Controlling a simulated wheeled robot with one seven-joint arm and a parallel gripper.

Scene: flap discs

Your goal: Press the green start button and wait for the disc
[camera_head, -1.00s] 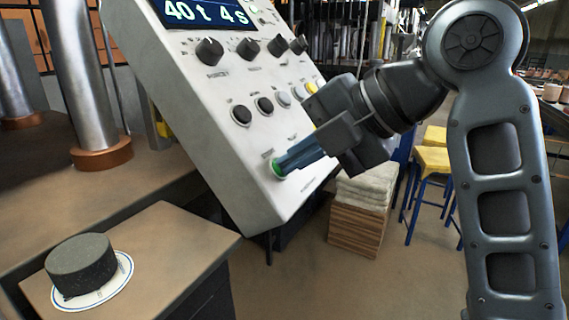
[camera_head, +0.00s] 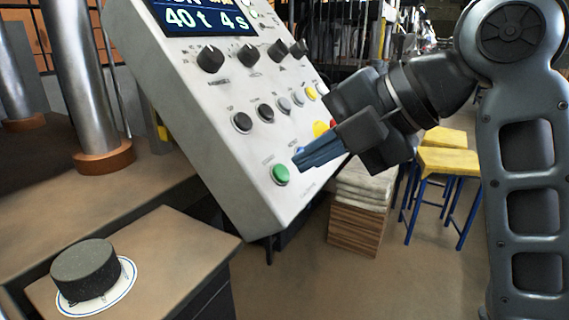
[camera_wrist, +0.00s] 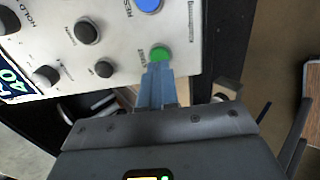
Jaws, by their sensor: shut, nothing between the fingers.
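The green start button (camera_head: 280,175) is at the lower left of the white control panel (camera_head: 262,197); it also shows in the wrist view (camera_wrist: 160,53), just past my fingertips. My gripper (camera_head: 297,163) is shut and empty. Its blue fingertips are close to the right of the green button in the head view and look apart from it. A dark round disc (camera_head: 86,270) stands at the lower left on a white plate with a blue ring (camera_head: 126,287). The panel's display (camera_head: 203,16) reads 40 t 4 s, with its top line cut off.
Several black knobs (camera_head: 210,59) and smaller buttons sit above the green button. A yellow button and part of a red one show behind my gripper. Metal columns (camera_head: 88,80) stand at the left. Stacked boards (camera_head: 356,215) and yellow stools (camera_head: 447,161) stand behind on the right.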

